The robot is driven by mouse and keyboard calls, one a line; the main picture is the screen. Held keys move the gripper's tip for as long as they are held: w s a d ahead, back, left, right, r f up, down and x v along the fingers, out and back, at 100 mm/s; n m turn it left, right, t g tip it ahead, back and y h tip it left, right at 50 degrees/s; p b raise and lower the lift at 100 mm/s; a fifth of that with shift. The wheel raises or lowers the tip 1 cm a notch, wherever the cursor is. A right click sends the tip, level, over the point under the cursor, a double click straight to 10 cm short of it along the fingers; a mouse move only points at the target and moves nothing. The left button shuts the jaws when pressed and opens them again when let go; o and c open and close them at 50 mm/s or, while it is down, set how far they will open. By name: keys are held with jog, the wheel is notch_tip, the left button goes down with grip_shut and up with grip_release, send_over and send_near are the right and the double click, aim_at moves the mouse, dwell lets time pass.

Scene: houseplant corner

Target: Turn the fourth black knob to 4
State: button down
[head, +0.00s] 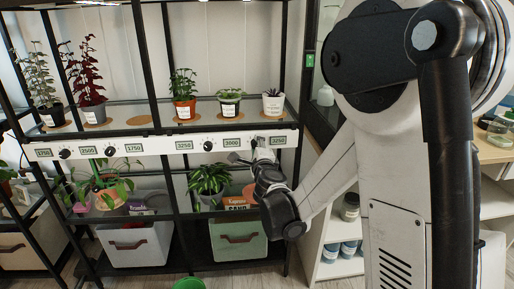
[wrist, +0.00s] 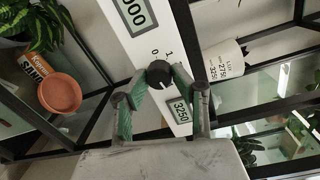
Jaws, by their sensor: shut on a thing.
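A white control panel (head: 150,145) runs along the shelf front, with several black knobs and number displays. The first three knobs from the left, the first knob (head: 65,154), the second knob (head: 110,151) and the third knob (head: 208,146), are uncovered. My gripper (head: 256,149) is at the fourth knob, near the panel's right end, and largely hides it there. In the wrist view, my gripper (wrist: 159,78) has its green-padded fingers closed on both sides of the fourth black knob (wrist: 158,74). Marks 0 and 1 show beside the knob. Its exact setting is too small to read.
Potted plants stand on the shelf above the panel, including a white pot (head: 272,104) close over my gripper. Below are a leafy plant (head: 209,180), a terracotta saucer (wrist: 60,93) and a green-grey bin (head: 238,240). A black shelf post (head: 290,190) stands near my wrist.

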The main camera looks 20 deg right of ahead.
dwell(0.5)
jog(key=c, duration=1.4)
grip_release()
jog(key=shift+c, duration=0.2)
jog(key=s+a, duration=0.1)
jog(key=s, duration=1.1)
jog(key=shift+a+r, duration=0.2)
jog(key=shift+r, duration=0.05)
